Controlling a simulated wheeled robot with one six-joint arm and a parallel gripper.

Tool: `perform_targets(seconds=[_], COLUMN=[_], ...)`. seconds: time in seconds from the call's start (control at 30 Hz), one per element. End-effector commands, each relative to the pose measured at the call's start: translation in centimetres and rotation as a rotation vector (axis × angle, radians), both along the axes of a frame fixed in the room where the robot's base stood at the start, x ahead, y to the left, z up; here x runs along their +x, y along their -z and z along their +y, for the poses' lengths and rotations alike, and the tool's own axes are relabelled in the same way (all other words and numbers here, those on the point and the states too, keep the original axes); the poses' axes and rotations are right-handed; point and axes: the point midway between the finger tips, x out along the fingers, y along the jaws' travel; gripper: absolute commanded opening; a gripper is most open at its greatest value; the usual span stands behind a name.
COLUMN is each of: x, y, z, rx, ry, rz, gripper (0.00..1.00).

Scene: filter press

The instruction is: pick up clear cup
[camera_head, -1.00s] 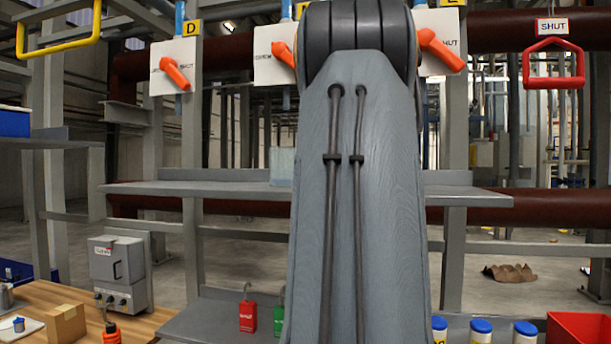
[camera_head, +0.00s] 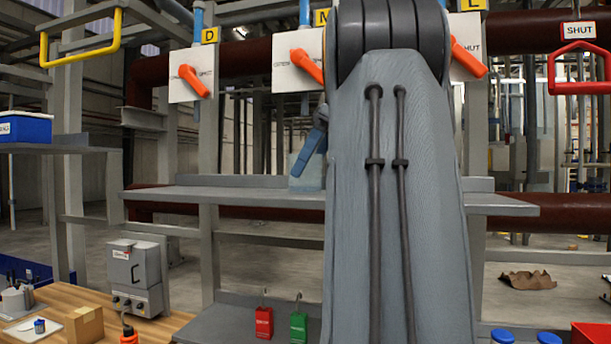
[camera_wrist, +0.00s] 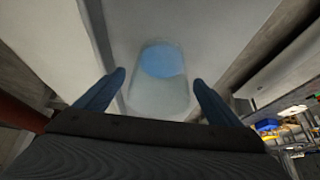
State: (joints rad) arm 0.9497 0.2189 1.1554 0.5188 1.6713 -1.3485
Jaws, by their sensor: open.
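The clear cup (camera_head: 304,172) stands on the grey middle shelf (camera_head: 250,194) in the head view, just left of my arm. It is a pale, see-through container, partly hidden behind my gripper and arm. In the wrist view the clear cup (camera_wrist: 158,80) lies ahead, between the two fingers, with a round blue patch inside its outline. My gripper (camera_wrist: 150,85) is open, with one blue finger on each side of the cup and visible gaps. In the head view my gripper (camera_head: 312,143) shows as a blue finger in front of the cup.
Orange-handled valve panels (camera_head: 193,75) hang above the shelf. A red handle (camera_head: 579,68) is at upper right and a yellow one (camera_head: 82,38) at upper left. Red and green tags (camera_head: 264,322) sit on the lower shelf. The middle shelf left of the cup is clear.

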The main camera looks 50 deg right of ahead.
Motion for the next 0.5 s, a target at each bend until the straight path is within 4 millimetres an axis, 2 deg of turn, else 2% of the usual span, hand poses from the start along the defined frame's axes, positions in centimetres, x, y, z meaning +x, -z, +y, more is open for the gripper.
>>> perform_targets(seconds=[0.17, 0.4, 0.5], x=[0.7, 0.7, 0.7], y=[1.3, 1.5, 1.5], z=[0.4, 0.4, 0.4], rx=[-0.001, -0.002, -0.002], ry=[-0.002, -0.001, 0.000], rz=[0.000, 0.000, 0.000], gripper=[0.88, 0.88, 0.71])
